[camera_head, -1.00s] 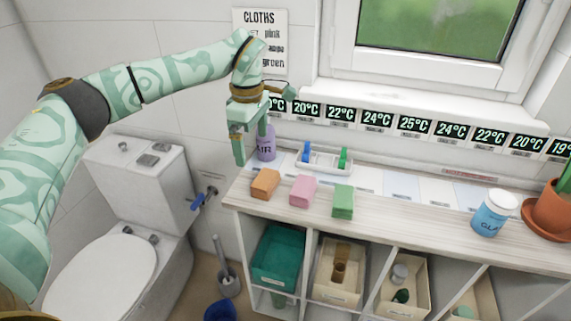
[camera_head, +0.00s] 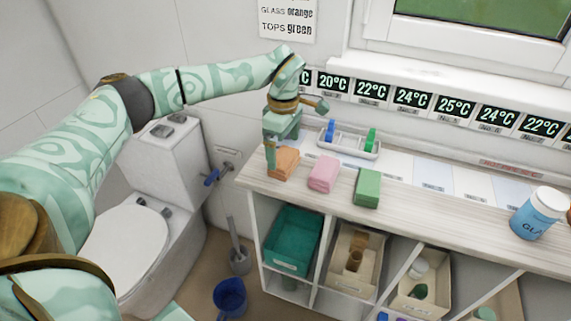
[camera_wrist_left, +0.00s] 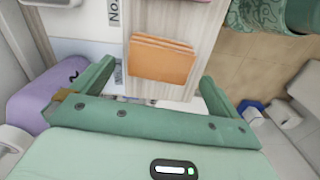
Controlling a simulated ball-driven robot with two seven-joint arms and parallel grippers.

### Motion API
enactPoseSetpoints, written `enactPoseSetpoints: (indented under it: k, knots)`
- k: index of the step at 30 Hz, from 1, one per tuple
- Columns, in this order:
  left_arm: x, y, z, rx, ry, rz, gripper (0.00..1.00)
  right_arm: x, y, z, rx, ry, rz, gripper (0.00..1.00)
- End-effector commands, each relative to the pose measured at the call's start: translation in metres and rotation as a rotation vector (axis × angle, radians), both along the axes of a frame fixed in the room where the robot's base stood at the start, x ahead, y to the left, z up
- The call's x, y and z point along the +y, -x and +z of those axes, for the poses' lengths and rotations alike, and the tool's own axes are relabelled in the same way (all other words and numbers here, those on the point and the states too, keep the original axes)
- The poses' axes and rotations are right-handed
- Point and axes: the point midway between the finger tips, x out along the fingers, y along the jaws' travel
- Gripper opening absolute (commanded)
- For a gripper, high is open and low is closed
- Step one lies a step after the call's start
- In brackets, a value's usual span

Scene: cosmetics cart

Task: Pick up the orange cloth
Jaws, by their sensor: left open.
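The orange cloth (camera_head: 287,166) is a small folded block at the left end of the wooden shelf top. It also shows in the left wrist view (camera_wrist_left: 162,62), ahead of the jaws. My left gripper (camera_head: 272,160) is at the cloth in the head view, and its body hides the back of it. In the left wrist view the fingers of my left gripper (camera_wrist_left: 157,75) are wide apart, with the cloth between and beyond their tips. I cannot tell whether a finger touches it. My right gripper is not in view.
The pink cloth (camera_head: 323,174) and green cloth (camera_head: 367,188) lie to the right. Behind them is a white tray (camera_head: 348,146) with blue and green items. A purple bottle (camera_wrist_left: 45,108) is close to the left finger in the wrist view. A blue jar (camera_head: 537,215) stands farther right.

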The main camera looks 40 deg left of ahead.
Motion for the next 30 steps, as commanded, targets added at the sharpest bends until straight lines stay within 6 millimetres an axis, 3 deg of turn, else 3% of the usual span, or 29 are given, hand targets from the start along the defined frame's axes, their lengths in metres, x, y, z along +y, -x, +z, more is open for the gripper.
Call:
enactPoseSetpoints:
  k: [7,14,19,30]
  knots:
    - [-0.002,0.0,-0.045,0.006,0.0,0.0,1.0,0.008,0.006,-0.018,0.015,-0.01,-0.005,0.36]
    - [-0.002,0.0,-0.045,0.001,0.0,0.0,1.0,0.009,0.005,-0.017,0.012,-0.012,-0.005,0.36]
    - [-0.002,0.0,-0.045,0.001,-0.001,0.0,0.59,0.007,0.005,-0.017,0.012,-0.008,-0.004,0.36]
    - [-0.002,0.0,-0.041,0.001,-0.001,0.0,0.59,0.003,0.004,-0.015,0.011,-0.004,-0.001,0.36]
